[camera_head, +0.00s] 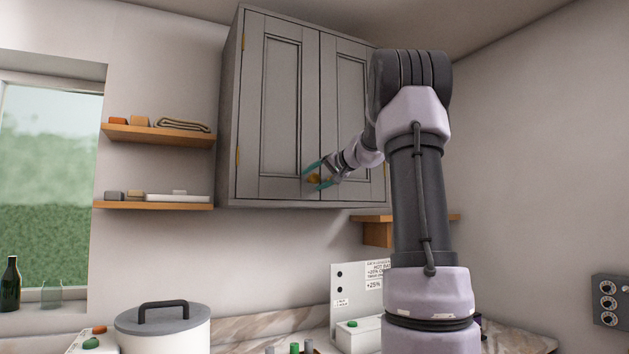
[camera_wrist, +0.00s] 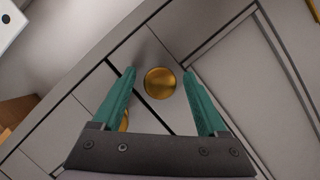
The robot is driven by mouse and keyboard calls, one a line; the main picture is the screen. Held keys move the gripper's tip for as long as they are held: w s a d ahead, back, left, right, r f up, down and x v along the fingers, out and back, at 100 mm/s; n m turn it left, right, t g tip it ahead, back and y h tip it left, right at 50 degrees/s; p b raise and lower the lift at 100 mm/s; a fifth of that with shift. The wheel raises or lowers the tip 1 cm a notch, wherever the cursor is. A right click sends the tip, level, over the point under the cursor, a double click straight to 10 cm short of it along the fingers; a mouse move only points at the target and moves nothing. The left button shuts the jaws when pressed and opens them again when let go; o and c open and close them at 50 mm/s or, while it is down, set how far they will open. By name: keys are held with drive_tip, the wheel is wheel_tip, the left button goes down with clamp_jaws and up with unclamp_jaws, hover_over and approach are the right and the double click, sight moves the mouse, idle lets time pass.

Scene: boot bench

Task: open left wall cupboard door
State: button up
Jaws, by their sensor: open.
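The grey wall cupboard has a left door (camera_head: 280,100) and a right door (camera_head: 343,85). Both look shut, with a narrow dark gap between them. A round brass knob (camera_head: 313,179) sits at the lower right corner of the left door. My gripper (camera_head: 317,172) is open at this knob. In the wrist view the knob (camera_wrist: 160,82) lies between the teal fingertips (camera_wrist: 159,74), with space visible on both sides. A second brass knob (camera_wrist: 124,122), across the door gap, is mostly hidden behind the left finger.
Two wooden shelves with small items, an upper (camera_head: 158,134) and a lower (camera_head: 150,205), are left of the cupboard. A lidded pot (camera_head: 165,325) stands below. A wooden bracket shelf (camera_head: 377,233) is under the cupboard's right side. My arm hides part of the right door.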

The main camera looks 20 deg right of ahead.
drive_tip(key=shift+w+a+f, duration=0.1)
drive_tip(key=shift+w, duration=0.2)
clamp_jaws()
idle(1.3)
